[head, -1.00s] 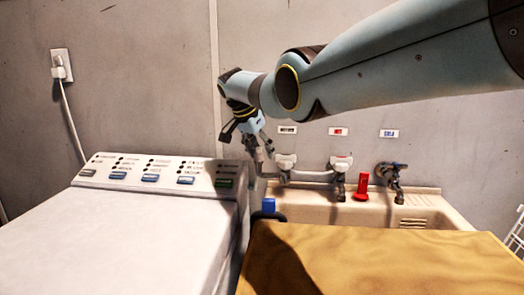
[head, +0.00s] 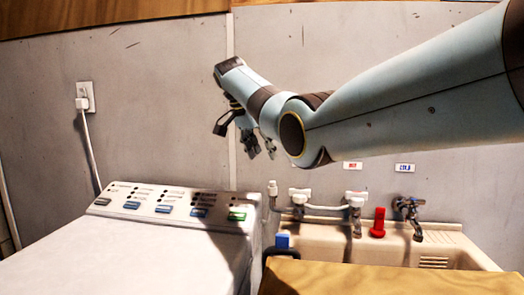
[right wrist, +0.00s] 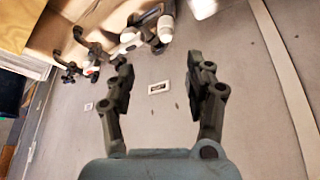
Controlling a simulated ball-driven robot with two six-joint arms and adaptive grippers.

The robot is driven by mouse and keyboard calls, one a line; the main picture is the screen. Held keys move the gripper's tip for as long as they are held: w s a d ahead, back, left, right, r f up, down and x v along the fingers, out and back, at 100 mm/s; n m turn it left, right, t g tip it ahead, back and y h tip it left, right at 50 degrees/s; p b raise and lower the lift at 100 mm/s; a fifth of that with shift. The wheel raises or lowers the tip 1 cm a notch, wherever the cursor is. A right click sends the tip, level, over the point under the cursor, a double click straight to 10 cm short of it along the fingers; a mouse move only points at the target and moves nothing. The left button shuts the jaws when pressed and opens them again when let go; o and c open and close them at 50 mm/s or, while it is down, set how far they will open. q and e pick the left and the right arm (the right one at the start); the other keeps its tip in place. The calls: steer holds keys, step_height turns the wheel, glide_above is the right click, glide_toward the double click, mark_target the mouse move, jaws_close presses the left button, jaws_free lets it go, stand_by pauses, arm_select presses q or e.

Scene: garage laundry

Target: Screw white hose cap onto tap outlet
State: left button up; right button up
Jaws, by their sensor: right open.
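A white cap-like piece (head: 272,187) stands upright at the left end of the tap row, on a thin pale pipe or hose. It shows as a white cylinder in the right wrist view (right wrist: 165,27). Whether it is seated on an outlet I cannot tell. Beside it are a white-topped tap (head: 300,196), a middle tap (head: 356,200) and a dark metal tap (head: 409,207). My right gripper (head: 262,147) is open and empty, above the white piece and apart from it. Its spread fingers show in the right wrist view (right wrist: 158,72). My left gripper is out of view.
A beige sink (head: 460,240) lies under the taps. A red object (head: 378,222) stands on its back ledge. A blue object (head: 283,241) is at its left front. A white washer (head: 130,255) stands at left; a wooden board (head: 400,280) is in front.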

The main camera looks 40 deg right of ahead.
steer(key=shift+d+f, duration=0.1)
steer(key=shift+f, duration=0.05)
steer(key=shift+w+d+r+b+x, duration=0.15)
steer(key=shift+b+x, duration=0.55)
steer(key=shift+x, duration=0.5)
steer(key=shift+w+d+b+x, duration=0.2)
steer(key=shift+b+x, duration=0.5)
steer(key=shift+x, duration=0.55)
steer(key=shift+w+d+r+b+x, duration=0.15)
steer(key=shift+b+x, duration=0.55)
steer(key=shift+x, duration=0.5)
steer(key=o, duration=0.3)
